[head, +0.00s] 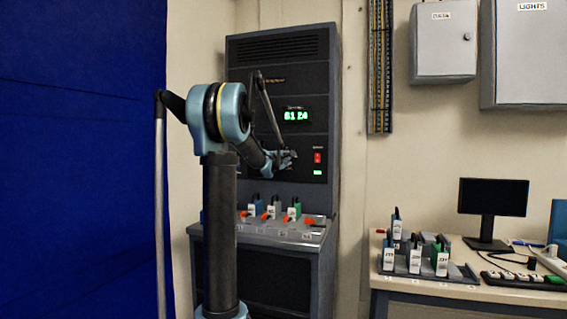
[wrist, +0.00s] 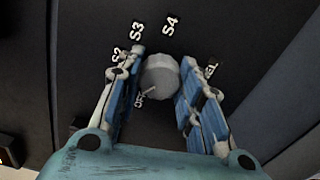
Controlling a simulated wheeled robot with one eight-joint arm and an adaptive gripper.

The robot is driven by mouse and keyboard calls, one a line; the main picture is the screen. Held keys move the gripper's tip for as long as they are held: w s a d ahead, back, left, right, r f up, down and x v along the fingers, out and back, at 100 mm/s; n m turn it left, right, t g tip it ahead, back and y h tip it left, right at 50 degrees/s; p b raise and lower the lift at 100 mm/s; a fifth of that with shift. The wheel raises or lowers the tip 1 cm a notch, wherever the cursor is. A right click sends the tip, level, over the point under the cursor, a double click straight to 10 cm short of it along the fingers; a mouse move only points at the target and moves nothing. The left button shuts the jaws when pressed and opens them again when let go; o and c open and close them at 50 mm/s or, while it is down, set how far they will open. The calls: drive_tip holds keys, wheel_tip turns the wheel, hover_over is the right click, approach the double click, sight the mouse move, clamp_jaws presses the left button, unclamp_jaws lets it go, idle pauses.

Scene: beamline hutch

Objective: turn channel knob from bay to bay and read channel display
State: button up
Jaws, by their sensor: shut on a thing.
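The channel knob (wrist: 160,76) is a round grey knob on a dark panel in the wrist view. My gripper (wrist: 158,88) is shut on it, one finger on each side. In the head view my gripper (head: 285,159) is at the rack front, and the knob cannot be made out. The channel display (head: 296,115) is lit green, with characters like "S1 20", too small to read surely.
The rack (head: 282,45) has a red switch (head: 318,157) right of my gripper. Below, a ledge (head: 314,236) carries several red-handled and white-labelled items. A bench (head: 430,285) at right holds modules and a monitor (head: 493,196). A blue curtain (head: 80,160) hangs at left.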

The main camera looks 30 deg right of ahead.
drive_tip(key=shift+s+f+m, duration=0.1)
drive_tip(key=shift+m, duration=1.1)
drive_tip(key=o, duration=1.1)
drive_tip(key=shift+c, duration=0.2)
drive_tip(key=v, duration=1.2)
drive_tip(key=shift+a+f, duration=0.1)
